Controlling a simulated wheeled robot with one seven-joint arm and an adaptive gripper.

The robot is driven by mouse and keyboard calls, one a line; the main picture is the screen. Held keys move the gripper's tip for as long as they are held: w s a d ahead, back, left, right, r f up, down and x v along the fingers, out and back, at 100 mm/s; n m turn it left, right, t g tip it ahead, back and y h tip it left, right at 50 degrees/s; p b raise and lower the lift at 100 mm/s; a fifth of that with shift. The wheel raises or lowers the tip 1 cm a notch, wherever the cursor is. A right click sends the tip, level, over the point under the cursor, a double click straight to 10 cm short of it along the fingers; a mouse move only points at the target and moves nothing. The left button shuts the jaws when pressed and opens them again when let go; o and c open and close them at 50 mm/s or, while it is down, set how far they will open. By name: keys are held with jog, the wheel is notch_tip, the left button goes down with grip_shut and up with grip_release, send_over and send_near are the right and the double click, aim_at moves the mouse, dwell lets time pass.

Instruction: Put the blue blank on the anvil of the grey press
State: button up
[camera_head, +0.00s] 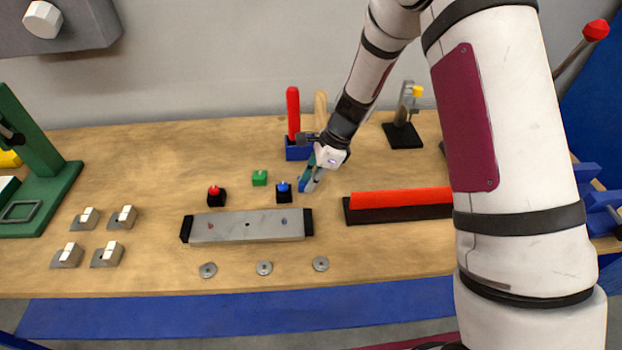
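My gripper (311,183) reaches down over the middle of the bench, just right of a small black block with a blue top (284,188). A small blue patch (302,184) shows against the gripper's fingers. I cannot tell whether it is held or lies behind them, nor which blue piece is the blank. The fingers are too small to read as open or shut. I cannot identify a grey press and its anvil for certain. A small grey upright device with a yellow tip (407,105) stands on a black base at the back. My arm hides part of the right side.
A long grey block with black ends (248,227) lies in front, with several washers nearer the edge. A green press (45,190) stands left.

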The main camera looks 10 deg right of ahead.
jog(key=o, duration=0.3)
jog(key=shift+o, duration=0.2)
jog(key=shift+r, duration=0.1)
jog(key=v, duration=1.2)
jog(key=shift+r+b, duration=0.2)
jog(key=shift+b, duration=0.25)
